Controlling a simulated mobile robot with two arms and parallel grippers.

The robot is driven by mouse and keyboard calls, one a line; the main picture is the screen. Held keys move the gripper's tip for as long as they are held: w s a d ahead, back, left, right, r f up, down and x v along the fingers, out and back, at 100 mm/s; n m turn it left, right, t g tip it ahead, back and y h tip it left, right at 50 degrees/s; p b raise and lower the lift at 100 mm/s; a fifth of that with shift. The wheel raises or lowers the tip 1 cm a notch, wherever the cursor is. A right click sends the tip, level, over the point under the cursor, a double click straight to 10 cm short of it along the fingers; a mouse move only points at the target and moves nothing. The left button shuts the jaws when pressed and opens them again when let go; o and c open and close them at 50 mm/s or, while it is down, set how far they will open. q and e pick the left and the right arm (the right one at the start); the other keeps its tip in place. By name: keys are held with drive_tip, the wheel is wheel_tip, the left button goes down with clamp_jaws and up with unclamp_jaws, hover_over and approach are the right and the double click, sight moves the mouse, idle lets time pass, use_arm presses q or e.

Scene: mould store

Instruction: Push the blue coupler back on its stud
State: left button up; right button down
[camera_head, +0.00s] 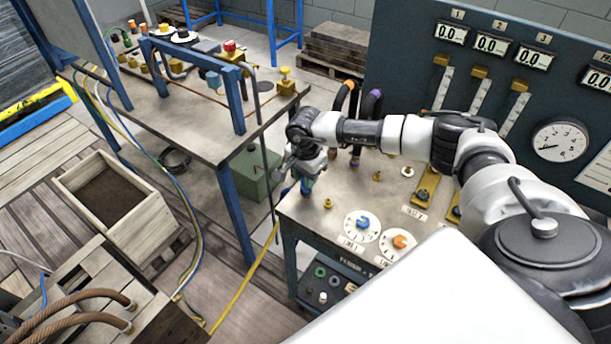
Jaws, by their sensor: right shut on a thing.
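My right arm reaches in from the right over the corner of the metal-topped bench (345,192). My right gripper (305,176) points down at the bench's left corner and is shut on the blue coupler (307,186), of which only a small blue part shows below the fingers. The stud under it is hidden by the gripper and coupler, so I cannot tell whether they touch. Other brass studs stand bare on the bench top, one (328,203) just right of the gripper and another (377,177) farther back. My left gripper is not in view.
Dials with a blue knob (363,223) and an orange knob (400,241) sit at the bench front. Orange- and purple-ended hoses (374,97) rise behind my forearm. A gauge panel (400,55) stands behind. A second table (190,125) and a wooden crate (130,225) are left.

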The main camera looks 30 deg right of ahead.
drive_tip(key=c, duration=0.8)
unclamp_jaws()
wheel_tip(320, 180, up, 11)
drive_tip(key=b, duration=0.2)
drive_tip(key=shift+b, duration=0.35)
drive_tip(key=shift+f, duration=0.1)
